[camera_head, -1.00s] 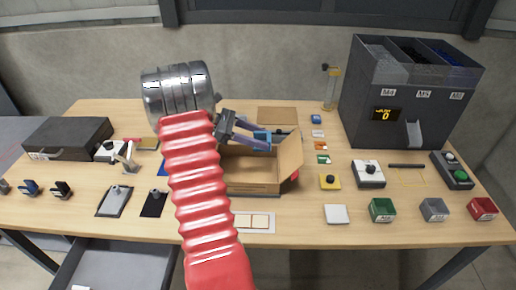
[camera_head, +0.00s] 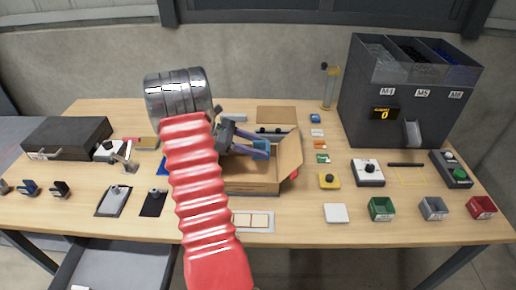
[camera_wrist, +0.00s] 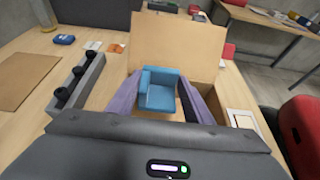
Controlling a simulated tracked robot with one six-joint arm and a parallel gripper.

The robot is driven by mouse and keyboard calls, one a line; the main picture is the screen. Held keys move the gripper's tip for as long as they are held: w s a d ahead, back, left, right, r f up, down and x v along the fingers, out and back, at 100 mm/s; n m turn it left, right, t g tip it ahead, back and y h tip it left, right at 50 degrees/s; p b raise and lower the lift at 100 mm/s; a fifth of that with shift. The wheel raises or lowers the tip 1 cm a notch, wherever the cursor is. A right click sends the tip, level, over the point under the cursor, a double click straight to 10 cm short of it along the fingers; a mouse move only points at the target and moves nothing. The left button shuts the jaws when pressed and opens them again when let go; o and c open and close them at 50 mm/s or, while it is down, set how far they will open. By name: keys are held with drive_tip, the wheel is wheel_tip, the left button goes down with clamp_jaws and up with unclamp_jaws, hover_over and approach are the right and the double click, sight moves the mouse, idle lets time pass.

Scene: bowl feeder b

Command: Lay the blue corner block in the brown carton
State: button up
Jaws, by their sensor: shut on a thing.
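The blue corner block (camera_wrist: 160,90) is between the purple fingers of my gripper (camera_wrist: 166,100) in the wrist view, and the fingers are shut on it. In the head view my gripper (camera_head: 258,150) holds the block (camera_head: 260,145) over the open brown carton (camera_head: 250,187). The block looks to be near or inside the carton's opening; its exact height above the floor is hard to tell. The carton's raised flap (camera_wrist: 180,42) stands just beyond the block in the wrist view.
A grey rail with several black knobs (camera_wrist: 75,85) lies beside the carton. A flat brown board (camera_head: 276,115) lies behind it. A white tray with wooden squares (camera_head: 253,222) lies in front.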

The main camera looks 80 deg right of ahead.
drive_tip(key=shift+f, duration=0.25)
drive_tip(key=o, duration=1)
drive_tip(key=shift+r, duration=0.5)
drive_tip(key=v, duration=1.2)
drive_tip(key=shift+r, duration=0.15)
drive_tip(key=shift+w, duration=0.1)
